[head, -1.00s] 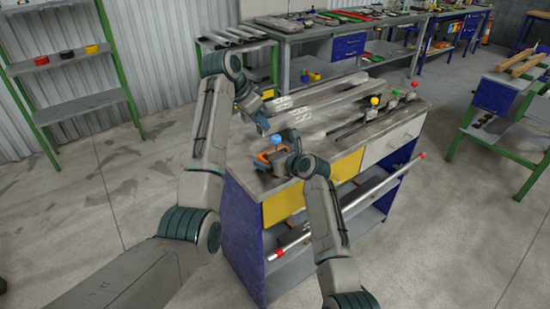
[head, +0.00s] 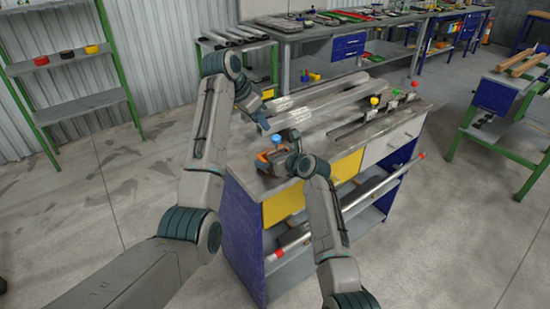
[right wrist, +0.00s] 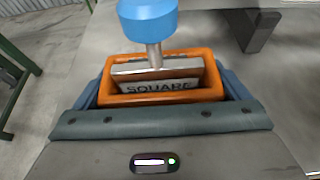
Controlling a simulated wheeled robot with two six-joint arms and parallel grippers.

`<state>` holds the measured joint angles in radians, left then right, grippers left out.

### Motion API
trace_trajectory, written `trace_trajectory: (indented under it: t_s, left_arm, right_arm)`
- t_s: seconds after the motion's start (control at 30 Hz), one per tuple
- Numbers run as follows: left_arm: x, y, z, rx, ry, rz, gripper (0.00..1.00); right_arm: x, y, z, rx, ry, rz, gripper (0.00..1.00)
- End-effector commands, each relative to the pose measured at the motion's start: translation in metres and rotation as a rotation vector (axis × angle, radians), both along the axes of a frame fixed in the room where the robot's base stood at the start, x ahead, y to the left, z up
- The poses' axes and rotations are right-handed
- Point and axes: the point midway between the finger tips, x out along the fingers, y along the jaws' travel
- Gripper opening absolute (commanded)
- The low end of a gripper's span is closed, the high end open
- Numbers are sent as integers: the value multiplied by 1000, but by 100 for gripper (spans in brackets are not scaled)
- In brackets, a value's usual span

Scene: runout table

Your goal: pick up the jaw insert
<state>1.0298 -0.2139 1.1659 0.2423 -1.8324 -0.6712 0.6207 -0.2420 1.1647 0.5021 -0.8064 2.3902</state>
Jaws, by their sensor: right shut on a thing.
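The jaw insert (right wrist: 158,78) is a grey block marked SQUARE with a blue knob on a short stem. In the right wrist view it stands between the fingers of my right gripper (right wrist: 160,92), which is shut on it. An orange frame (right wrist: 160,98) surrounds the block. In the head view its blue knob (head: 276,139) shows at the near left corner of the bench, beside my right gripper (head: 273,157). The block's underside is hidden. My left gripper (head: 264,125) is above the bench's left edge, and its jaws are too small to read.
The bench (head: 345,160) carries long grey bars (head: 330,97) and several blocks with yellow (head: 374,101), green and red knobs toward the right. A red-ended rod (head: 350,203) runs along its front. Shelves (head: 75,107) stand at the left.

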Motion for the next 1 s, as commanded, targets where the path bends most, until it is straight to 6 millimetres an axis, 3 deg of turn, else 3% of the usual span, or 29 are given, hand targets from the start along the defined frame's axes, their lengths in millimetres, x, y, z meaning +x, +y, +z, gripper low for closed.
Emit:
trace_trajectory:
  t_s: [0.23,0.43,0.6,0.8,1.0]
  left_arm:
    - [0,3,-10,-35,-27,8,34]
    - [-6,15,-43,-185,-152,44,34]
    - [-23,29,-62,-338,-284,89,34]
    - [-45,42,-69,-465,-395,130,34]
    - [-52,43,-71,-517,-437,148,34]
  right_arm:
    - [0,0,-1,-1,1,0,69]
    - [0,0,-1,-1,1,0,69]
    - [0,0,-1,0,1,0,69]
    - [0,0,-1,-1,1,0,69]
    - [0,0,-1,-1,1,0,69]
